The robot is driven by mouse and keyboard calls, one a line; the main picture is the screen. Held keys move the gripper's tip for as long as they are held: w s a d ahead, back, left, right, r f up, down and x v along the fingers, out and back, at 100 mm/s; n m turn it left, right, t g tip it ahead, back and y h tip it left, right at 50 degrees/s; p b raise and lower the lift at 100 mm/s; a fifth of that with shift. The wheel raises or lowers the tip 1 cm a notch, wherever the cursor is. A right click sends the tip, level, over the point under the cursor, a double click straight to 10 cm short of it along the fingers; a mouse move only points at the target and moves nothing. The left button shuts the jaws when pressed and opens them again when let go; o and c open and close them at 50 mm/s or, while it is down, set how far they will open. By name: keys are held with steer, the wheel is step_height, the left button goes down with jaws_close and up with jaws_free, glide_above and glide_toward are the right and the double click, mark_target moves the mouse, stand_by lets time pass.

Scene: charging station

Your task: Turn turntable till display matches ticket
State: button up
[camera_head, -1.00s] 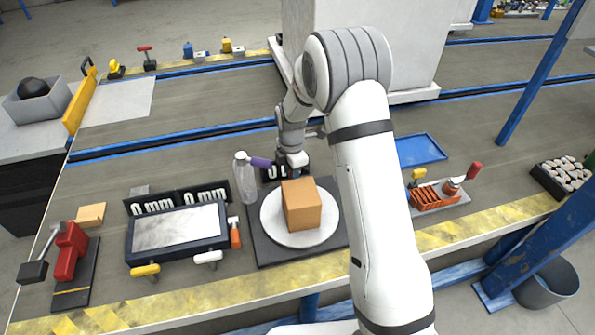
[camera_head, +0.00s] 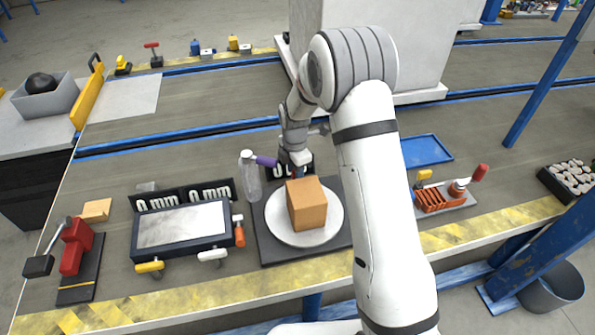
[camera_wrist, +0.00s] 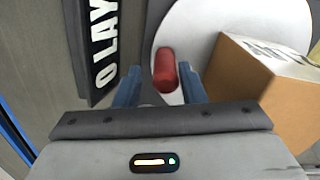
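The round white turntable (camera_head: 280,232) sits on a dark square base, with a tan box (camera_head: 307,205) on it. In the wrist view the box (camera_wrist: 245,85) stands at the right, with a partly seen white label on top. A red knob (camera_wrist: 165,70) stands at the turntable's rim (camera_wrist: 195,30). My gripper (camera_wrist: 160,85) is open, one blue finger on each side of the knob with gaps. A black display plate (camera_wrist: 103,40) with white characters, partly cut off, lies left of the fingers. In the head view my gripper (camera_head: 297,170) hides part of that plate. I cannot identify a ticket.
A clear bottle with a purple nozzle (camera_head: 250,180) stands close left of my gripper. A framed panel (camera_head: 182,225) with "0 mm" plates is further left. A blue tray (camera_head: 427,150) and an orange rack (camera_head: 435,198) are right of my arm.

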steer(key=shift+o, duration=0.7)
steer(key=shift+s, duration=0.1)
step_height(320, 180, up, 8)
steer(key=shift+f+p, duration=0.15)
steer(key=shift+p, duration=0.55)
steer(key=shift+c, duration=0.5)
